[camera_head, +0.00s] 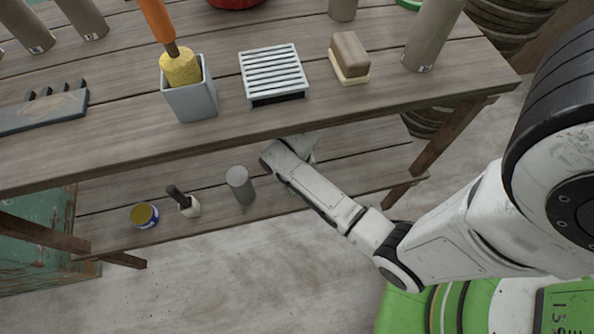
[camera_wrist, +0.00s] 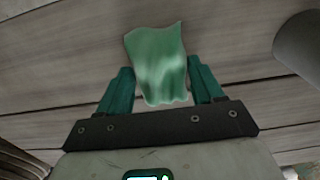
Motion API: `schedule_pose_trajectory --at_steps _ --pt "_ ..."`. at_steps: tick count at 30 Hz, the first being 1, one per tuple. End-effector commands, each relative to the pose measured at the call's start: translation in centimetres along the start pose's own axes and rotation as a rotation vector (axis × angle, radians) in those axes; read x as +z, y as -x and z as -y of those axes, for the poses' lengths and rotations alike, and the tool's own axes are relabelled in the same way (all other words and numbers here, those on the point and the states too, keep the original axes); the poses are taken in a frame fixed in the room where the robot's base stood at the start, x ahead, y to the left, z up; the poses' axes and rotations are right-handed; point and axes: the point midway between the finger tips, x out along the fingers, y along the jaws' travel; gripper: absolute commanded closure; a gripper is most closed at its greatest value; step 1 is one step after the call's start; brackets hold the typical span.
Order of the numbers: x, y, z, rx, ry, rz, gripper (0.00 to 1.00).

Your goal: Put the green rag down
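The green rag (camera_wrist: 158,62) is between the two teal fingers of my gripper (camera_wrist: 160,66) in the wrist view. It reaches from near the palm to beyond the fingertips, and both fingers appear to press on its sides. Planks lie behind it; I cannot tell whether the rag touches them.
A grey cylinder (camera_head: 240,185), a dark-handled brush (camera_head: 187,203) and a blue tin (camera_head: 144,215) stand on the lower shelf. The table top (camera_head: 120,130) overhangs it, carrying a grey pot (camera_head: 192,101), a slatted rack (camera_head: 273,74) and a brush block (camera_head: 349,57).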

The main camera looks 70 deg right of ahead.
Motion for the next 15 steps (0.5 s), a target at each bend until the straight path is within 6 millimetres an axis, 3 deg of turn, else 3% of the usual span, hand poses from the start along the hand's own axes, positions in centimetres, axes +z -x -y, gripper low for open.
schedule_pose_trajectory --at_steps 7,15 --pt "-0.01 0.02 -0.01 0.000 0.000 0.000 0.10" --pt "-0.01 -0.04 -0.01 0.000 0.000 0.000 0.09"
